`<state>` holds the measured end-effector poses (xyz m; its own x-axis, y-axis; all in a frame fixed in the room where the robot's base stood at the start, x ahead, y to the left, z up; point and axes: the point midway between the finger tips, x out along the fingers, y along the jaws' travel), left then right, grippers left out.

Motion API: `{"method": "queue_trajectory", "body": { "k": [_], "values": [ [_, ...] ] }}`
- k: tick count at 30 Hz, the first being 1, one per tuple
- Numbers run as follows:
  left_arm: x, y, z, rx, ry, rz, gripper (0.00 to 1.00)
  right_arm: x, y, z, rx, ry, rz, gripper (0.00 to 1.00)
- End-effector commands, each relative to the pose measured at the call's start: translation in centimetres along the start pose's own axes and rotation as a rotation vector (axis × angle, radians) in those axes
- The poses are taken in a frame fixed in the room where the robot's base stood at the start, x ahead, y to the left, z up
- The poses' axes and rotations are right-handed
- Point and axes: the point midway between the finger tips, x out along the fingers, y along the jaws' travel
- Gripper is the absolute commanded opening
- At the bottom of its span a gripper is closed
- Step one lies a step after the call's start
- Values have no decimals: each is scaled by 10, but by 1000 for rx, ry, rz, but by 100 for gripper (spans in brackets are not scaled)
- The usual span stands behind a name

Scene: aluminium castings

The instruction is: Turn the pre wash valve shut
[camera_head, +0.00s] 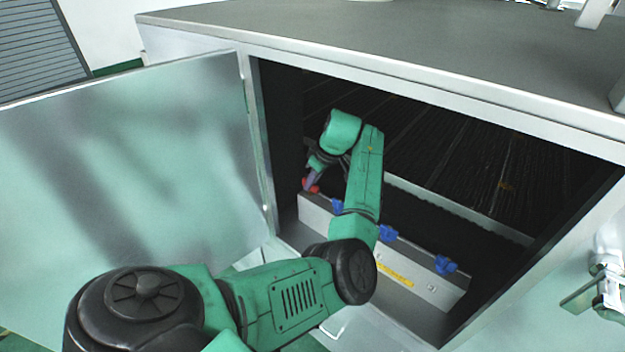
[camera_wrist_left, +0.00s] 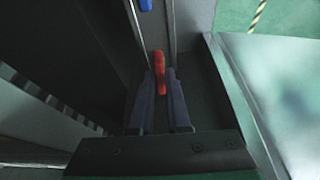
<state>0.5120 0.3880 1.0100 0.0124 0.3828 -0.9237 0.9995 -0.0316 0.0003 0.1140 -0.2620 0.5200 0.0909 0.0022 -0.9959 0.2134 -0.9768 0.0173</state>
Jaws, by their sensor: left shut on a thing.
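A red valve handle (camera_head: 309,187) sits at the far left end of a light metal panel (camera_head: 425,277) inside the open cabinet. In the left wrist view the red handle (camera_wrist_left: 159,70) lies between the two fingers of my left gripper (camera_wrist_left: 160,85), which is shut on it. In the head view my left gripper (camera_head: 315,178) reaches down to the handle and partly hides it. I cannot read which valve the handle is marked as.
Several blue handles (camera_head: 445,265) stand in a row along the panel, right of the red one. A yellow label (camera_head: 395,274) is on the panel front. The open cabinet door (camera_head: 120,160) is at left. Dark ribbed surfaces (camera_head: 450,150) fill the cabinet behind.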

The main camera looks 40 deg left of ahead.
Motion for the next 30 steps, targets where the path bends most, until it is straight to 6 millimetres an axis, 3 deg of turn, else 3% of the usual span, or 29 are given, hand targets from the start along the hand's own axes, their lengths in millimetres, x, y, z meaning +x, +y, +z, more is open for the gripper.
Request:
{"method": "queue_trajectory", "body": {
  "k": [21,30],
  "values": [
    [-6,-5,-4,536,1,218,0,-91,-1,-9,2,2,-3,50],
    [-1,-5,-4,799,2,329,0,-110,-1,-11,2,2,-4,50]
  ]
}}
